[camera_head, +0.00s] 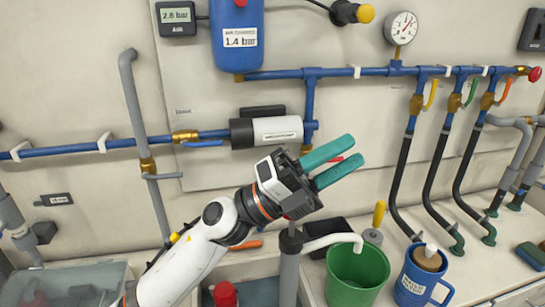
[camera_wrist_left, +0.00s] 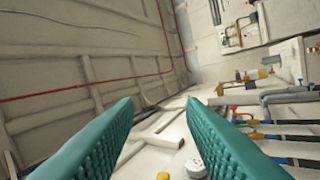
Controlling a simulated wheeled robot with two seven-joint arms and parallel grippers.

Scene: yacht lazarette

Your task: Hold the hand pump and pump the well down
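What looks like the hand pump (camera_head: 289,272) is a grey upright tube with a dark top, at the bottom centre of the head view. A white spout (camera_head: 333,241) curves from it to the green bucket (camera_head: 357,278). An orange bar shows left of its top, partly behind my arm; I cannot tell if it is the pump's handle. My left gripper (camera_head: 355,150) is above the pump, its teal fingers apart and pointing up and right. Nothing is between them in the left wrist view (camera_wrist_left: 160,102). The well's water is not clearly seen. My right gripper is out of view.
Blue pipes (camera_head: 350,72) with a gauge (camera_head: 401,27) and a grey cylinder (camera_head: 277,132) line the wall behind the gripper. Black hoses (camera_head: 433,178) hang at the right. A blue mug (camera_head: 408,289) stands right of the bucket. A red-topped container (camera_head: 225,294) is left of the pump.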

